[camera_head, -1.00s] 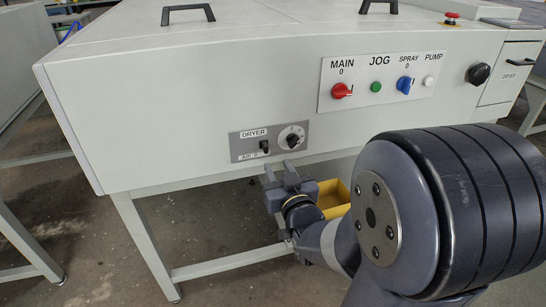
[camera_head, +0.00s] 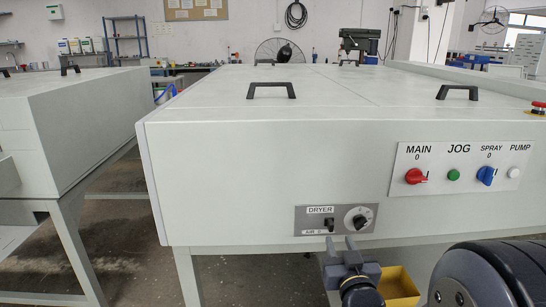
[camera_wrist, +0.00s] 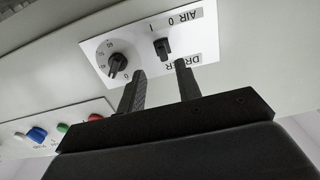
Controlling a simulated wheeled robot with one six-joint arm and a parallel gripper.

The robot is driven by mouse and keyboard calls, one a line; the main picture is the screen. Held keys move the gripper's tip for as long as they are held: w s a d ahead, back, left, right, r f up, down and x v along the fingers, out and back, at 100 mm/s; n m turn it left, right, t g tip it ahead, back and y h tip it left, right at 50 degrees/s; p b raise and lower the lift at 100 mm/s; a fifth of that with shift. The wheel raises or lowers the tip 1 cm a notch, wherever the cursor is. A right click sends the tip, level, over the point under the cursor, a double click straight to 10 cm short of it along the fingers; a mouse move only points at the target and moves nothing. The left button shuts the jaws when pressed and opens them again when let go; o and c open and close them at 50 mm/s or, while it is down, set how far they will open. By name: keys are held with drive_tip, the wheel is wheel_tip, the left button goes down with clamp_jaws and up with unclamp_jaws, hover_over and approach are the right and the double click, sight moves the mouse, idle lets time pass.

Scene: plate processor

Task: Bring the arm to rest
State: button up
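My gripper (camera_head: 341,246) is just below the dryer panel (camera_head: 305,225) on the front of the plate processor (camera_head: 240,175). In the wrist view its two fingers (camera_wrist: 161,70) stand apart with nothing between them. They point towards the dryer panel (camera_wrist: 185,30), with its black toggle switch (camera_wrist: 162,48) and round black knob (camera_wrist: 117,63). Whether the fingertips touch the panel, I cannot tell. My arm is bent low at the right of the head view, and most of it is out of frame.
The main panel has a red knob (camera_head: 416,176), a green button (camera_head: 453,175), a blue knob (camera_head: 487,176) and a white button (camera_head: 513,173). Black handles (camera_head: 271,87) stand on the lid. A yellow bin (camera_head: 399,287) is below. Another machine (camera_head: 75,130) stands left, across an aisle.

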sight(332, 228)
drive_tip(key=w, duration=0.5)
drive_tip(key=shift+w, duration=0.4)
drive_tip(key=shift+w+a+r, duration=0.1)
drive_tip(key=shift+w+a, duration=0.1)
drive_tip(key=shift+a, duration=0.65)
drive_tip(key=shift+s, duration=0.1)
